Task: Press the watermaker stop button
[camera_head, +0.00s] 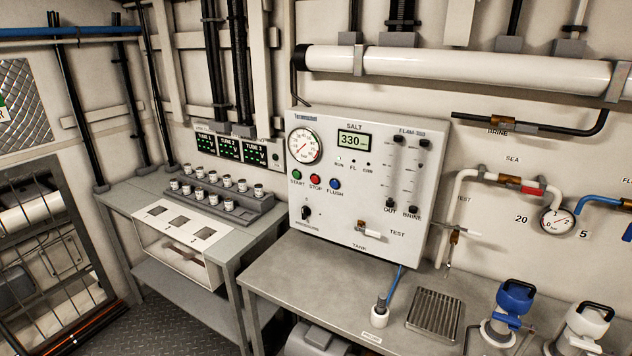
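The watermaker panel (335,215) is a pale box on the wall in the middle of the head view. Its red stop button (316,181) sits between the green start button (297,175) and the blue flush button (335,184), below a round pressure gauge (305,145). A display (354,140) under the word SALT reads 330. A black pressure knob (307,213) is below the buttons. Nothing covers the stop button. My gripper is not in this view.
A grey bench (345,280) stands below the panel, with a white cup (379,315), a ribbed drain tray (436,313) and blue-handled and white-handled fittings at right. A left table (130,195) holds a rack of small jars (228,205). The floor (165,318) is clear at lower left.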

